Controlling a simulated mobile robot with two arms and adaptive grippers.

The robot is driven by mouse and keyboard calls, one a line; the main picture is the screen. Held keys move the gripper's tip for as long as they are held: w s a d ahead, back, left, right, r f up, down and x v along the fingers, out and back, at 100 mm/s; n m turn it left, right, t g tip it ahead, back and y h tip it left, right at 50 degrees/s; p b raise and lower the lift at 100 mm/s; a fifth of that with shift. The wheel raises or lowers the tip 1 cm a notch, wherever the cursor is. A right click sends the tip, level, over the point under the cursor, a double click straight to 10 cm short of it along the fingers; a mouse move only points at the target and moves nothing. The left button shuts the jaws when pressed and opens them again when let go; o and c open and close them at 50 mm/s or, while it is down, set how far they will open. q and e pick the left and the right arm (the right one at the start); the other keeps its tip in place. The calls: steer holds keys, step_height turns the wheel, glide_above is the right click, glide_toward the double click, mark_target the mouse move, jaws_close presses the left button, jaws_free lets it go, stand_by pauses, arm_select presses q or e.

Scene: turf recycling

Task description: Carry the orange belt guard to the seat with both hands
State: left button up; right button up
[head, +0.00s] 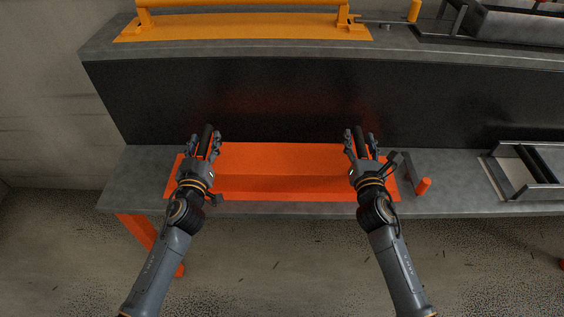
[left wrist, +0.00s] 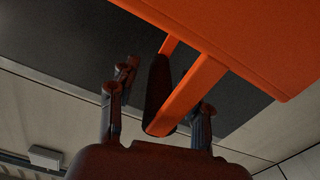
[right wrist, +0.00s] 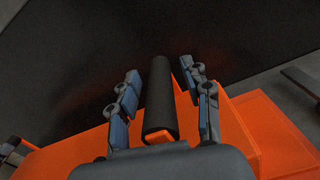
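The orange belt guard (head: 275,158) is a long orange piece on the lower grey shelf, with a black grip at each end. My left gripper (head: 206,143) is at its left end. In the left wrist view that black grip (left wrist: 158,90) on its orange bracket lies between the fingers, with gaps on both sides. My right gripper (head: 361,142) is at the right end. In the right wrist view the black grip (right wrist: 159,95) shows between the spread fingers, with narrow gaps. Both grippers look open. I cannot clearly tell the seat from the other orange surfaces.
The lower shelf (head: 450,203) runs along a dark panel (head: 280,100). An orange peg (head: 424,186) and a grey metal frame (head: 525,172) stand to the right. A yellow guard (head: 245,20) lies on the upper ledge. The floor in front looks clear.

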arm_select(q)
jaws_close()
arm_select(e)
jaws_close()
